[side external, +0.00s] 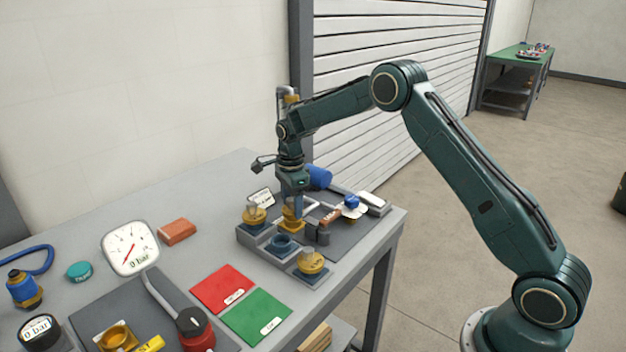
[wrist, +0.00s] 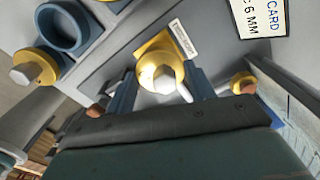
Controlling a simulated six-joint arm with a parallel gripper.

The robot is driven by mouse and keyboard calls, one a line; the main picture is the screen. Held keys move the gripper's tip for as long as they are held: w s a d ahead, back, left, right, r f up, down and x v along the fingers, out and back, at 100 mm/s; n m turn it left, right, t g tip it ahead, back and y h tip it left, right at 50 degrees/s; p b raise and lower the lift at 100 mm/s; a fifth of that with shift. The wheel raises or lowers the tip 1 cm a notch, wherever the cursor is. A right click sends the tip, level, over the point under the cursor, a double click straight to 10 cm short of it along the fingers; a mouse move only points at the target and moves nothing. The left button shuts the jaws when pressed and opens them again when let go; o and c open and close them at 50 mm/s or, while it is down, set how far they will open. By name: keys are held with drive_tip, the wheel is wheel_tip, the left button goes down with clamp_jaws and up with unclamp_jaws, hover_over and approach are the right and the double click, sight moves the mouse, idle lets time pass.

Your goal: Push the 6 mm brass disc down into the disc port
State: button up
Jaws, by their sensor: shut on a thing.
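My gripper (side external: 292,205) points down over the grey block on the bench. In the wrist view its two blue fingers (wrist: 160,90) stand on either side of a round brass disc (wrist: 151,68) with a pale metal knob, and it is shut on this disc. The disc also shows as brass below the fingers in the side view (side external: 292,222). A square yellow part with a white label (wrist: 183,38) lies directly behind or under the disc. I cannot tell whether this is the disc port, or how deep the disc sits. The disc's size mark is not readable.
Two other knobbed brass pieces (side external: 254,217) (side external: 310,264) and an empty blue ring (side external: 282,243) stand close around my gripper. A card reading 6 MM (wrist: 262,18) stands behind. Red (side external: 221,289) and green (side external: 257,316) mats lie in front. A gauge (side external: 130,248) reads 0 bar.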

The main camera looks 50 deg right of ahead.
drive_tip(key=shift+f, duration=0.75)
idle(0.4)
drive_tip(key=o, duration=1.1)
drive_tip(key=shift+o, duration=0.3)
drive_tip(key=shift+s, duration=0.1)
wheel_tip(320, 180, up, 14)
